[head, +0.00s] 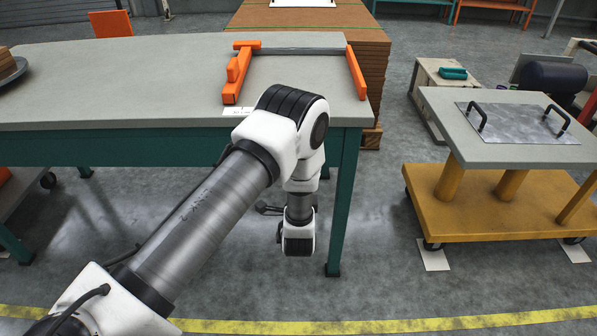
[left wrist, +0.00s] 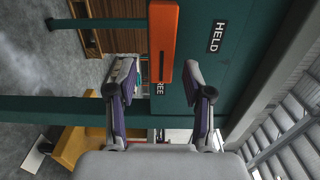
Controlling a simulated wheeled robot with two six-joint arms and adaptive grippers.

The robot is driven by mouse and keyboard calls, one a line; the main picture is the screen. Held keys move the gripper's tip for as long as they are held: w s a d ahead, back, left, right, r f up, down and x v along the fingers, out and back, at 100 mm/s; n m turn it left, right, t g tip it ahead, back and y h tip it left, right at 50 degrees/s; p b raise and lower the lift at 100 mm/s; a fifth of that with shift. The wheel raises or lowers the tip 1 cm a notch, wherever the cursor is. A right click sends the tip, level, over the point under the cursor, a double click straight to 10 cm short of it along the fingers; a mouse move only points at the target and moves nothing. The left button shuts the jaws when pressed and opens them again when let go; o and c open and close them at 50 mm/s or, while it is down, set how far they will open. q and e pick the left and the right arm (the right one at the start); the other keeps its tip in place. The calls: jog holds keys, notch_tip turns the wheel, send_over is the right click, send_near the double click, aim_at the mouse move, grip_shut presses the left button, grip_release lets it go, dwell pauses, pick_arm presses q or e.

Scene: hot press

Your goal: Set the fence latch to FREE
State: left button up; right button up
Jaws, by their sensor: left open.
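The fence latch (left wrist: 163,40) is an orange bar in the left wrist view, set against a teal panel. A HELD label (left wrist: 216,36) is to its right. A partly covered label, its end reading "REE" (left wrist: 160,88), shows by the bar's lower end. My left gripper (left wrist: 158,70) is open, with one finger on each side of that lower end. Neither finger visibly touches the bar, and the depth between them is unclear. In the head view my left arm hides the latch. My right gripper is not in view.
In the head view, the table (head: 130,85) carries an orange fence (head: 239,78) with a dark rail. A teal leg (head: 345,200) stands beside my left wrist. A yellow cart (head: 480,215) with a handled metal plate (head: 517,122) stands to the right. Open floor lies between.

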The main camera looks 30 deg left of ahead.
pick_arm(q)
jog(key=v, duration=1)
jog(key=shift+f, duration=0.1)
